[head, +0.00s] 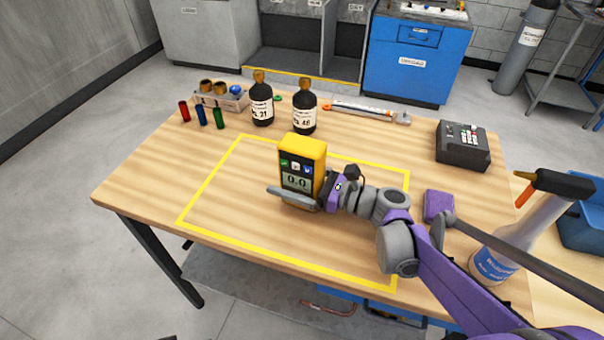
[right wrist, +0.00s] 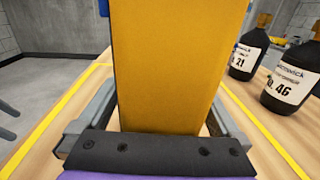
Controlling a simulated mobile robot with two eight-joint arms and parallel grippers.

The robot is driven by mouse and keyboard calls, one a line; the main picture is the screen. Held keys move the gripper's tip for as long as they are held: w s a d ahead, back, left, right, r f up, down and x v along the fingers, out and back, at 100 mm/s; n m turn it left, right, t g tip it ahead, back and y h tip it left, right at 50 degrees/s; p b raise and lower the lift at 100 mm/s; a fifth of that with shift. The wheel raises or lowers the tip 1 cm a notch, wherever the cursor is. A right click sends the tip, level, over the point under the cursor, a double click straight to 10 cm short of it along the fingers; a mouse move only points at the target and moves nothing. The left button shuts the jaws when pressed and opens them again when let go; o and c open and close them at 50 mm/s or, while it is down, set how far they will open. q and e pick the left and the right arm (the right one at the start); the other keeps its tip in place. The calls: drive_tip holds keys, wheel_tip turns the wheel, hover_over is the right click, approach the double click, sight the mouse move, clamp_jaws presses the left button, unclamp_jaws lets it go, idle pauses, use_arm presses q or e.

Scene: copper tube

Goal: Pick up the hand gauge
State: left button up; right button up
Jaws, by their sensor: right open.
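The hand gauge (head: 302,168) is a yellow and dark handheld meter with a display reading 0.0. It stands upright inside the yellow taped rectangle on the wooden table. My right gripper (head: 296,197) is at its lower part, with one finger across the front of it. In the right wrist view the gauge's yellow side (right wrist: 178,65) fills the middle, and the open fingers of my right gripper (right wrist: 155,115) lie on either side of it. A gap shows beside the left finger; contact at the right finger is hard to tell. My left gripper is not in view.
Two dark bottles (head: 262,104) (head: 304,108) stand behind the gauge. Small coloured cylinders (head: 201,115) and a tray (head: 222,99) are at the back left. The table's left part is clear.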

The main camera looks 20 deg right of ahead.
drive_tip(key=shift+c, duration=0.3)
clamp_jaws()
drive_tip(key=shift+r, duration=0.1)
